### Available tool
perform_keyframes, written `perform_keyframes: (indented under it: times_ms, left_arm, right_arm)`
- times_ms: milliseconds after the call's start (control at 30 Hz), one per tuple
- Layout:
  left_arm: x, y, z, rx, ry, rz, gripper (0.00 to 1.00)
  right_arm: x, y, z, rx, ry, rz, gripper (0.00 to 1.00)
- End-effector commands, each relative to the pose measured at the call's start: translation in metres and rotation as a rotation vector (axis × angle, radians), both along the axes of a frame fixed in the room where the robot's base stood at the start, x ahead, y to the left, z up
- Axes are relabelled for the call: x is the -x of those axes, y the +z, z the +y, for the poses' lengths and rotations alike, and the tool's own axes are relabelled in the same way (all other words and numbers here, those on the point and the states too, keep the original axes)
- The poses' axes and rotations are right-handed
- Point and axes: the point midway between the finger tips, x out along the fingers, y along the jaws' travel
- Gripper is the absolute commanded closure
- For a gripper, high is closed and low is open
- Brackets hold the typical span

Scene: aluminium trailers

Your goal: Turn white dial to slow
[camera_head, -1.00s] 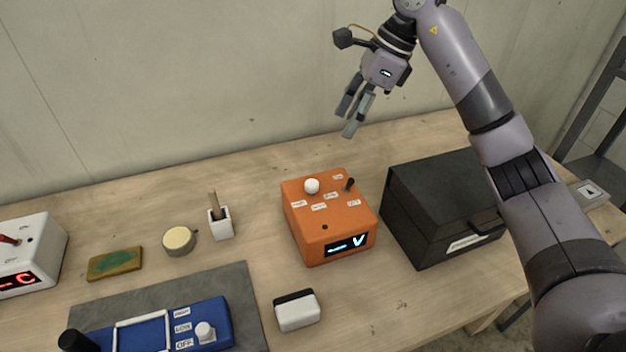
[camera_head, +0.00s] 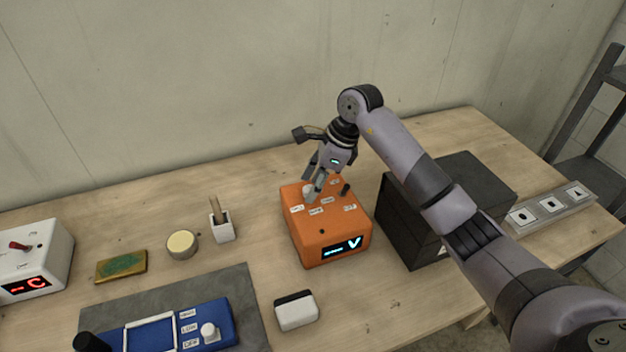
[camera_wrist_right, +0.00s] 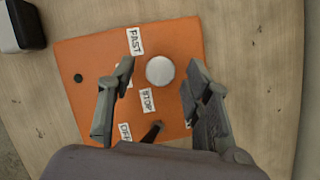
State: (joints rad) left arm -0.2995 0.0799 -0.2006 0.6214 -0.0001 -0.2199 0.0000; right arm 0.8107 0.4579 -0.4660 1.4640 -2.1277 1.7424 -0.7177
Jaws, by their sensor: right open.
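The orange box (camera_head: 325,240) stands on the table with a round white dial (camera_wrist_right: 160,70) and a black lever (camera_wrist_right: 152,132) on top. Labels around the dial read FAST (camera_wrist_right: 135,41), STOP (camera_wrist_right: 147,101) and OFF (camera_wrist_right: 125,132); another is partly hidden behind a finger. I cannot read a SLOW label. My right gripper (camera_head: 315,186) is over the box top, pointing down. Its open fingers stand on either side of the dial in the right wrist view; contact is not visible. In the head view the fingers partly hide the dial. My left gripper is not in view.
A black box (camera_head: 410,232) stands close on the right, under my arm. A blue device (camera_head: 222,318) with a white knob is front left. A black-and-white block (camera_head: 296,312), a small cup (camera_head: 222,230) and a round tin (camera_head: 182,244) stand nearby.

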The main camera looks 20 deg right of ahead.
Motion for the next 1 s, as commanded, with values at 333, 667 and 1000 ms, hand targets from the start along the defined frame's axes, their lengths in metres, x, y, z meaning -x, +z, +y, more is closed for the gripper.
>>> perform_keyframes:
  times_ms: [333, 667, 1000]
  left_arm:
    - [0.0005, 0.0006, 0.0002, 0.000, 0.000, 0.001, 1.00]
    - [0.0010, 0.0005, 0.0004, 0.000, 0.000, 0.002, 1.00]
    - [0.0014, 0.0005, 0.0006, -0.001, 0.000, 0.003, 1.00]
  right_arm:
    - [-0.0005, -0.0036, 0.0009, 0.000, 0.000, 0.000, 0.56]
    - [-0.0005, -0.0032, 0.0008, 0.000, 0.000, 0.000, 0.78]
    - [-0.0006, -0.0030, 0.0007, 0.000, 0.000, -0.001, 1.00]
